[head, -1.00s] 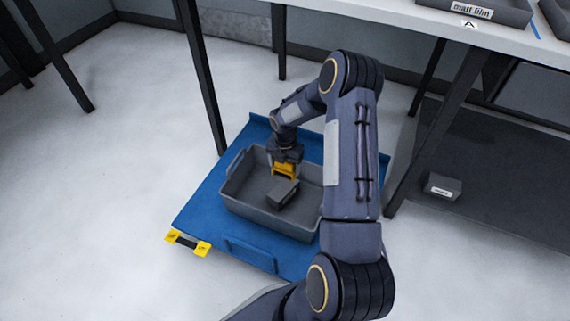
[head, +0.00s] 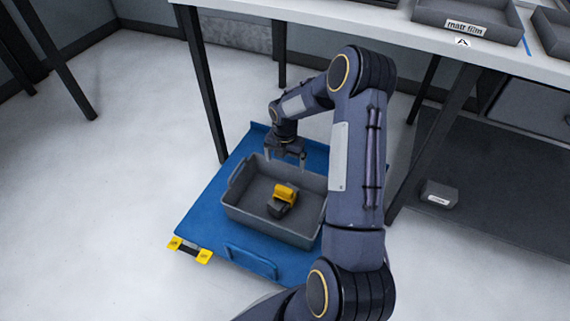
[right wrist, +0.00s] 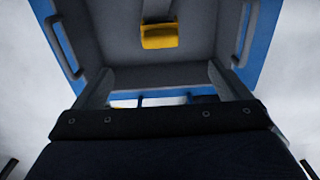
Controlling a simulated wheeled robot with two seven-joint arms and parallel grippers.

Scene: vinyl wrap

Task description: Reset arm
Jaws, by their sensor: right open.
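My right gripper (head: 286,155) is open and empty above the back part of a grey bin (head: 250,214). My right arm reaches down from the lower right of the head view. My left gripper is not in view.
The bin stands on a blue platform (head: 205,222) with yellow corner tags on the floor. A white table (head: 400,25) at the top right carries a tray labelled matt film (head: 462,18). A small grey box (head: 439,194) lies on the dark lower shelf.

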